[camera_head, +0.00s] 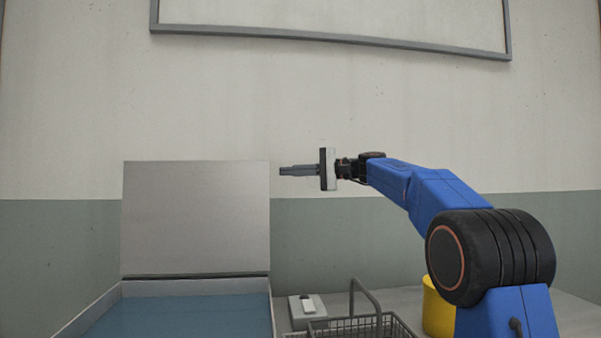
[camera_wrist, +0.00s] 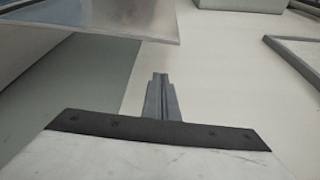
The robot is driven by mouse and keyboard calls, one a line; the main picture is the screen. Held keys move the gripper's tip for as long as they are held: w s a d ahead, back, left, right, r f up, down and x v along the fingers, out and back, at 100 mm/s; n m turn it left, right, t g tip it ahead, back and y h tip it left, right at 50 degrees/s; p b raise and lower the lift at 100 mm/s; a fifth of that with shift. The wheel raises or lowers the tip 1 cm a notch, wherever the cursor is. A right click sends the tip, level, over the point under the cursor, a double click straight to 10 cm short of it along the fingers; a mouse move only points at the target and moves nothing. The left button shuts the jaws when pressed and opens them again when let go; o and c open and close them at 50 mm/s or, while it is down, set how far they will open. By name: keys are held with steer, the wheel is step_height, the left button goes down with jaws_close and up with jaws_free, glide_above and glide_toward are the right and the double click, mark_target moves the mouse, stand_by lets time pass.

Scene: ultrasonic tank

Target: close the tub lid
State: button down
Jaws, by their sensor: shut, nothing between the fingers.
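The tub lid (camera_head: 195,217) is a flat grey metal panel standing upright at the back of the tub in the head view. The tub (camera_head: 70,326) is open below it, with blue liquid (camera_head: 180,318) inside. My gripper (camera_head: 281,171) is shut and empty. It points left and sits just right of the lid's upper right edge, near its top; I cannot tell the depth between them. In the wrist view the shut fingers (camera_wrist: 160,76) point away from the camera, and the lid (camera_wrist: 100,22) shows at the upper left, apart from them.
A wire basket (camera_head: 352,327) with a raised handle stands right of the tub. A small grey box with a white switch (camera_head: 308,305) lies beside it. A yellow container (camera_head: 437,309) stands further right. A framed board (camera_head: 330,38) hangs on the wall. The air around my gripper looks clear.

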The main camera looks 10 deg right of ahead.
steer(key=shift+s+a+r, duration=0.1)
steer(key=shift+s+a, duration=0.55)
steer(key=shift+a, duration=0.35)
steer(key=shift+s+a+r, duration=0.1)
steer(key=shift+s+a, duration=0.55)
steer(key=shift+a, duration=0.35)
steer(key=shift+s, duration=0.1)
steer(key=s+f+n+y, duration=0.3)
steer(key=s+n, duration=0.4)
steer(key=s, duration=1.1)
steer(key=s+a+f+n+g+y, duration=0.1)
steer(key=s+f+n, duration=0.5)
steer(key=s+f, duration=0.5)
steer(key=shift+s, duration=0.8)
